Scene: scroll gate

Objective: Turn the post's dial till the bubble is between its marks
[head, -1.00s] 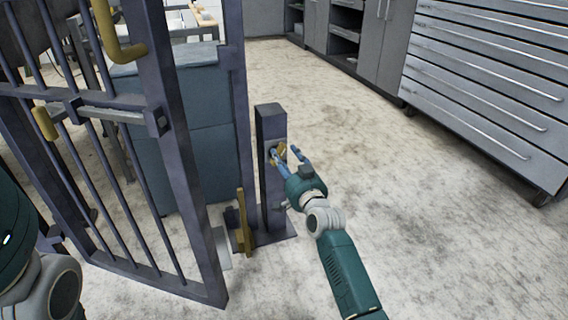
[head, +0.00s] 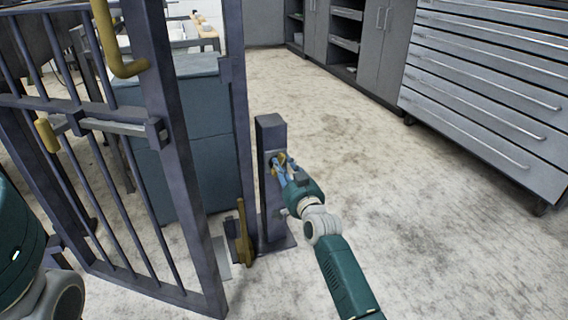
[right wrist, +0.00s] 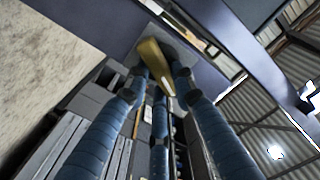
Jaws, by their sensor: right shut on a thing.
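The short dark grey post (head: 270,132) stands upright on a base plate beside the barred gate. Its yellow dial (head: 279,158) is on the upper part of the face toward my right arm, partly hidden by fingers. My right gripper (head: 283,163) is shut on the dial. In the right wrist view the blue fingers close around the yellow dial (right wrist: 154,60), which lies tilted between their tips against the post's plate. I cannot make out a bubble or its marks in either view. My left gripper is out of view.
The barred gate (head: 182,165) stands at the left, with a yellow handle (head: 119,62). A yellow lever (head: 244,230) stands low by the post's foot. A blue-grey cabinet (head: 177,150) is behind the gate. Grey drawers (head: 490,85) stand at the right. The floor between is clear.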

